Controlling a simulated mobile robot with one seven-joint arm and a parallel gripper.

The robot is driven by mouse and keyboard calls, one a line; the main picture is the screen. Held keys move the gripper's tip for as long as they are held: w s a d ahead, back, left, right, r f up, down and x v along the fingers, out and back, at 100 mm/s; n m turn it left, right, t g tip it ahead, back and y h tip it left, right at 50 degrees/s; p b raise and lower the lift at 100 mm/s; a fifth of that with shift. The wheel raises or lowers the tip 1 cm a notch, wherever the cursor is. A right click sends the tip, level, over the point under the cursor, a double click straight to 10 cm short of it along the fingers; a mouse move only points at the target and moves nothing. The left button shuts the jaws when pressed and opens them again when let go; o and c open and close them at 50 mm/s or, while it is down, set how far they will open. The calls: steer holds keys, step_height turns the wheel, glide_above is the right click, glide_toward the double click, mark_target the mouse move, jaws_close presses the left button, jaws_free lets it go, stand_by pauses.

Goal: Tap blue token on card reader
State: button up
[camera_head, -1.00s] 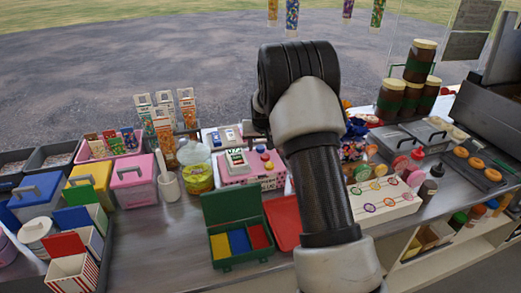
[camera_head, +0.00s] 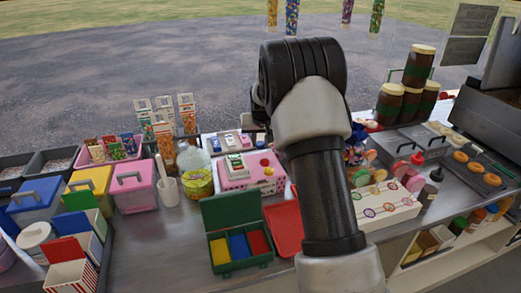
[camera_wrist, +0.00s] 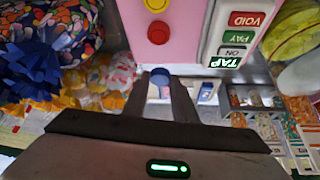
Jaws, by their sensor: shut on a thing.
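My gripper (camera_wrist: 162,88) is shut on the blue token (camera_wrist: 160,76) in the wrist view; the token sits between the fingertips. In the head view my arm hides the gripper and token. The card reader is white, with red VOID, green PAY and lit TAP labels; it shows in the wrist view (camera_wrist: 218,38) at upper right, on a pink box. In the head view the reader (camera_head: 236,167) stands on the pink box (camera_head: 265,182) left of my arm. The token appears apart from the reader, below and left of it in the wrist picture.
Yellow and red buttons (camera_wrist: 158,34) sit on the pink box beside the reader. A ruffled blue thing (camera_wrist: 28,72) is at the wrist view's left. A green box (camera_head: 218,270), red tray (camera_head: 284,228) and lidded jar (camera_head: 198,182) stand around the pink box in the head view.

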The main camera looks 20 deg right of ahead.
step_height(320, 180, up, 5)
steer(key=shift+a+f, duration=0.1)
steer(key=s+a+r+n+y+p, duration=0.1)
steer(key=a+n+y+p, duration=0.15)
steer(key=a+n, duration=0.4)
steer(key=shift+m+y, duration=0.25)
steer(key=shift+m, duration=0.1)
steer(key=shift+a+f+b, duration=0.45)
steer(key=shift+f+b, duration=0.15)
steer(key=shift+f, duration=0.2)
steer(key=shift+a+f+b, duration=0.4)
steer(key=shift+f+b, duration=0.25)
steer(key=shift+f, duration=0.2)
steer(key=shift+a+f+b, duration=0.45)
steer(key=shift+f+b, duration=0.15)
steer(key=shift+f, duration=0.2)
step_height(320, 180, up, 9)
steer(key=p, duration=0.5)
glide_above(260, 145)
steer(key=s+a, duration=0.1)
steer(key=a, duration=0.3)
steer(key=shift+s, duration=0.15)
